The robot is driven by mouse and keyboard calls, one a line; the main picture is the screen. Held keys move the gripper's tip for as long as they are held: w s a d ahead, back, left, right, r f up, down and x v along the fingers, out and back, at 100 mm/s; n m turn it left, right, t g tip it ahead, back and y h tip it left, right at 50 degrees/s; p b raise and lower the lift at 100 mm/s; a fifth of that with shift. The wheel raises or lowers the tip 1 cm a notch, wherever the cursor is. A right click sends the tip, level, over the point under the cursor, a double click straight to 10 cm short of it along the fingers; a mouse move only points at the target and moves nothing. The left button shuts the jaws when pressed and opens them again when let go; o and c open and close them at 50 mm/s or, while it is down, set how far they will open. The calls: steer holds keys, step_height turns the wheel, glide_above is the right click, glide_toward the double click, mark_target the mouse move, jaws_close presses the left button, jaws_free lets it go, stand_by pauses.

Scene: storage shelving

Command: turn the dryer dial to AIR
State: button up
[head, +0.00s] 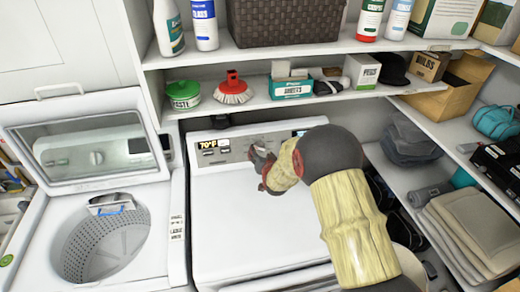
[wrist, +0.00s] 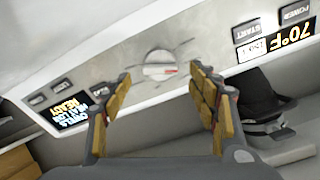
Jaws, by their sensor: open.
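The dryer dial (wrist: 160,66) is a round pale knob with a red mark, set in the grey control panel and ringed by faint marks. The lettering around it is too blurred to read. My gripper (wrist: 158,92) is open in the wrist view, with one yellow-padded finger on each side of the dial. No contact with the dial is visible. In the head view my gripper (head: 265,172) is at the front of the dryer's panel (head: 222,152), and the arm hides the dial. The white dryer (head: 250,230) stands below.
A washer (head: 100,225) with its lid up stands to the left. A shelf (head: 265,98) with a red brush (head: 233,88) and boxes runs above the panel. Side shelves with folded towels (head: 475,225) are at the right. The dryer's top is clear.

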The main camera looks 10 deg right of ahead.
mark_target(260, 149)
steer(key=shift+x, duration=2.15)
steer(key=c, duration=0.3)
steer(key=c, duration=0.8)
steer(key=shift+c, duration=0.2)
